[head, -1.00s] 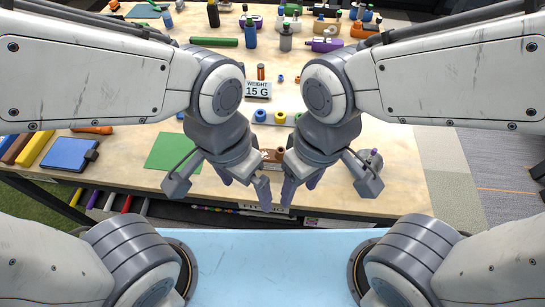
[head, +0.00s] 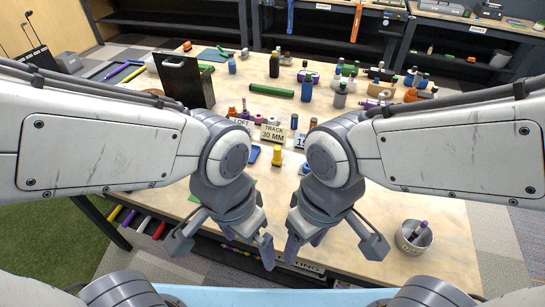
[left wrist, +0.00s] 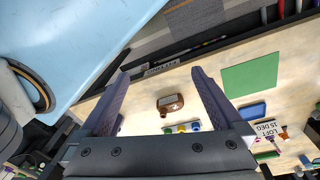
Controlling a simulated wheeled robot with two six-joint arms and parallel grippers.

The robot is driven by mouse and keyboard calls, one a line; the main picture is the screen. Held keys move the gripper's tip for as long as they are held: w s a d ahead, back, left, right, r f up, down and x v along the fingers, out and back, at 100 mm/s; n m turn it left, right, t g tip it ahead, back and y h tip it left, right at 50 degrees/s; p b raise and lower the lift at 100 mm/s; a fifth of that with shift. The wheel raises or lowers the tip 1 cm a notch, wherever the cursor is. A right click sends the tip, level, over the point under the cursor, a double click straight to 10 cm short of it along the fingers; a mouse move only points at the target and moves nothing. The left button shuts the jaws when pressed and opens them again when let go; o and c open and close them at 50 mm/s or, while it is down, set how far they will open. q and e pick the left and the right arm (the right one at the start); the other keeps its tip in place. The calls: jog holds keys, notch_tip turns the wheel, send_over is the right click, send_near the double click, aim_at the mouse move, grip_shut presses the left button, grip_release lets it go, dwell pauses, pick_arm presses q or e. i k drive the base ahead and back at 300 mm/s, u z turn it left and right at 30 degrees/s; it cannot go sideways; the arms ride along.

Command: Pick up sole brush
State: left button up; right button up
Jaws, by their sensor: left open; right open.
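A small brown block-like thing (left wrist: 170,104), with a pale mark on it, lies on the table in the left wrist view. It may be the sole brush, but I cannot tell for sure. It shows between the fingers of my left gripper (left wrist: 161,76) but is not held. In the head view my left gripper (head: 248,240) and right gripper (head: 305,243) hang side by side over the table's front edge. Both are open and empty. In the head view the brown thing is hidden, and I make out no other brush.
The wooden table (head: 350,225) has bare room at the right. A metal cup (head: 413,237) with a purple item stands there. A yellow piece (head: 277,156) and small signs (head: 273,134) are mid-table. A black box (head: 185,80) and several bottles stand further back.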

aim_at(277, 159)
jog(key=u, duration=1.45)
jog(key=i, duration=0.95)
jog(key=z, duration=2.4)
